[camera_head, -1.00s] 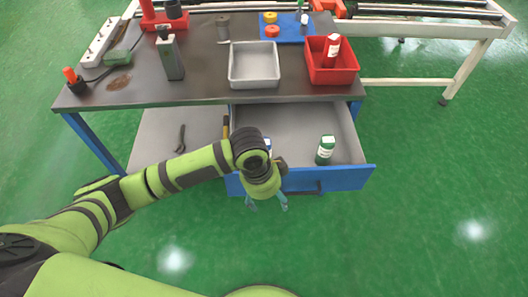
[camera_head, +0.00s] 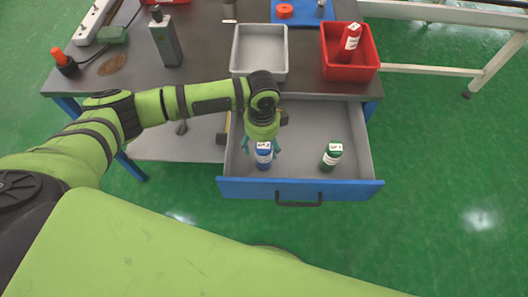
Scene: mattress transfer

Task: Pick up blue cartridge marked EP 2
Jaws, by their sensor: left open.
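The blue cartridge (camera_head: 264,158) stands upright in the open drawer, towards its front left, with a white label on it; the print is too small to read with certainty. My left gripper (camera_head: 262,147) is open above it, pointing down, with its fingers to either side of the cartridge's top. I cannot tell whether the fingers touch it. A green cartridge (camera_head: 331,157) with a white label stands in the drawer to the right. My right gripper is not in view.
The drawer's blue front (camera_head: 340,190) and side walls surround the cartridges. On the workbench (camera_head: 205,50) stand a grey tray (camera_head: 237,48) and a red bin (camera_head: 365,72) holding a red bottle (camera_head: 349,42). The drawer floor between the cartridges is clear.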

